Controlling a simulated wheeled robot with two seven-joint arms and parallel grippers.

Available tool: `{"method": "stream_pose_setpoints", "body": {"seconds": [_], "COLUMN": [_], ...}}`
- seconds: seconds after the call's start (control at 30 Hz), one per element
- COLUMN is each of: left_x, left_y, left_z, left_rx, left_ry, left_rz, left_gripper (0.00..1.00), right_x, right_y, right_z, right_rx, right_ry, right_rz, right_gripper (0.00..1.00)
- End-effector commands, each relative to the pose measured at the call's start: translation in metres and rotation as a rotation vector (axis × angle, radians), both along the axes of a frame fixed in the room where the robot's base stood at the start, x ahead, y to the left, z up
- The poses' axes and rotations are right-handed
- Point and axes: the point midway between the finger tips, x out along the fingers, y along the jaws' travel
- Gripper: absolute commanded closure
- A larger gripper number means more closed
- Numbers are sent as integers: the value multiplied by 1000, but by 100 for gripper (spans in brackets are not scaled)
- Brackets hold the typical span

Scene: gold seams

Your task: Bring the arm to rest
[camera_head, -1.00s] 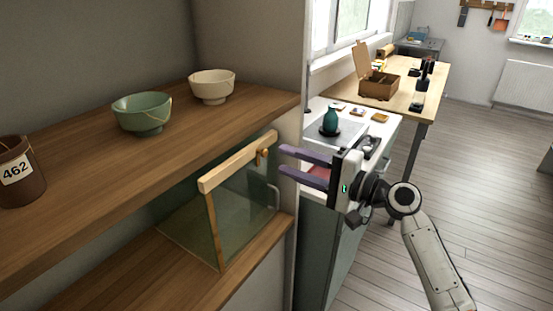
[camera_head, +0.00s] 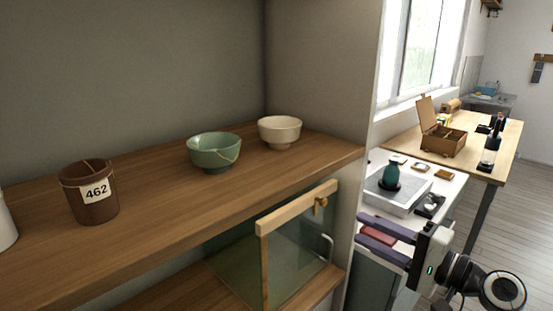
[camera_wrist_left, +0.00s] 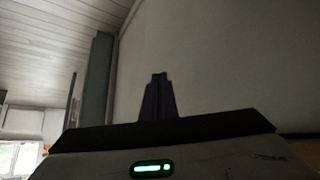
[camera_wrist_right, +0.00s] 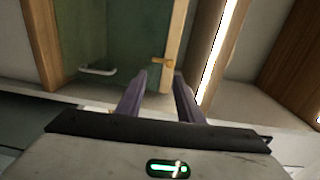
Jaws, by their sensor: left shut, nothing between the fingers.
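My right gripper (camera_head: 360,228) is at the right of the shelf unit, with its two purple fingers apart and nothing between them. It points left towards the glass-fronted compartment door (camera_head: 292,252), and a gap shows between the fingertips and the door's wooden knob (camera_head: 321,204). In the right wrist view the fingers (camera_wrist_right: 160,78) stand apart below that knob. My left gripper is outside the head view. In the left wrist view its dark fingers (camera_wrist_left: 159,76) are together and empty, against a plain pale wall.
On the upper shelf (camera_head: 150,220) stand a brown cup labelled 462 (camera_head: 92,205), a green bowl (camera_head: 212,160) and a cream bowl (camera_head: 279,130), both bowls with gold seams. Behind my right gripper are a counter with a teal vase (camera_head: 391,176) and a wooden table with an open box (camera_head: 442,140).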

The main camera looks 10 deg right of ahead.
Motion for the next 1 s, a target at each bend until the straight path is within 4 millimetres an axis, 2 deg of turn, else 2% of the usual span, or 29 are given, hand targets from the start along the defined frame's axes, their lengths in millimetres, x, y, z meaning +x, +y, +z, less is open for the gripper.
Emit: {"method": "stream_pose_setpoints", "body": {"seconds": [0.17, 0.2, 0.27, 0.3, 0.37, 0.4, 0.47, 0.5, 0.6, 0.7, 0.83, 1.0], "left_x": [0, 0, 0, 0, 0, 0, 0, 0, 0, 0, 0, 0], "left_y": [0, 0, 0, 0, 0, 0, 0, 0, 0, 0, 0, 0], "left_z": [0, 0, 0, 0, 0, 0, 0, 0, 0, 0, 1, 1], "left_rx": [0, 0, 0, 0, 0, 0, 0, 0, 0, -1, -1, -1], "left_ry": [0, 0, 0, 0, 0, 0, 0, 0, -1, -1, -1, -1], "left_rz": [0, 0, 0, 0, 0, 0, 0, 0, 0, -1, -1, -1], "left_gripper": [100, 100, 100, 100, 100, 100, 100, 100, 100, 100, 100, 100], "right_x": [-22, -33, -53, -68, -94, -115, -146, -168, -218, -253, -276, -279], "right_y": [13, 16, 21, 24, 30, 35, 42, 47, 61, 72, 80, 81], "right_z": [-105, -134, -177, -203, -241, -264, -295, -312, -342, -357, -363, -364], "right_rx": [-246, -328, -460, -549, -689, -785, -927, -1019, -1219, -1357, -1447, -1463], "right_ry": [75, 89, 108, 116, 122, 122, 112, 100, 55, 4, -40, -49], "right_rz": [-52, -59, -61, -55, -35, -14, 27, 62, 154, 233, 290, 299], "right_gripper": [66, 66, 66, 66, 66, 66, 66, 66, 66, 66, 66, 66]}}
